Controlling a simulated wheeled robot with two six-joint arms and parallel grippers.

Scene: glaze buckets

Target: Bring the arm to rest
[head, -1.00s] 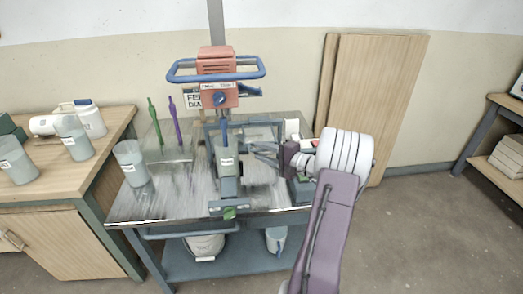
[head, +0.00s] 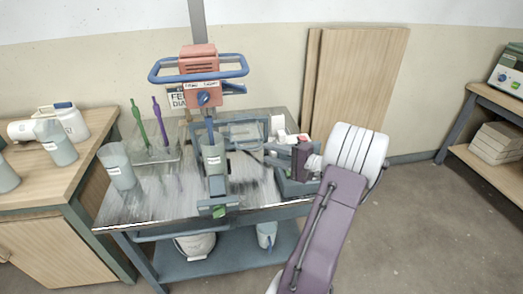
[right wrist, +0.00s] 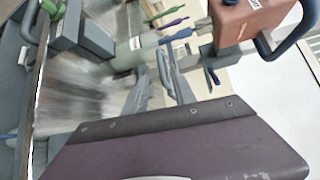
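My right gripper (head: 256,150) reaches in from the right over the metal cart's top, at the right of the mixer stand. In the right wrist view its two grey fingers (right wrist: 158,62) are apart with nothing between them, so it is open and empty. My right arm is bent, with its white joint and purple link in front of the cart's right side. A grey labelled bucket (head: 213,157) stands under the red mixer head (head: 200,62), left of the fingers. My left gripper is not in view.
The metal cart (head: 150,205) holds another grey bucket (head: 118,166), a green stick (head: 138,122) and a purple stick (head: 160,121). A wooden bench (head: 50,190) stands at left. Shelves (head: 490,160) stand at right. The floor between cart and shelves is clear.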

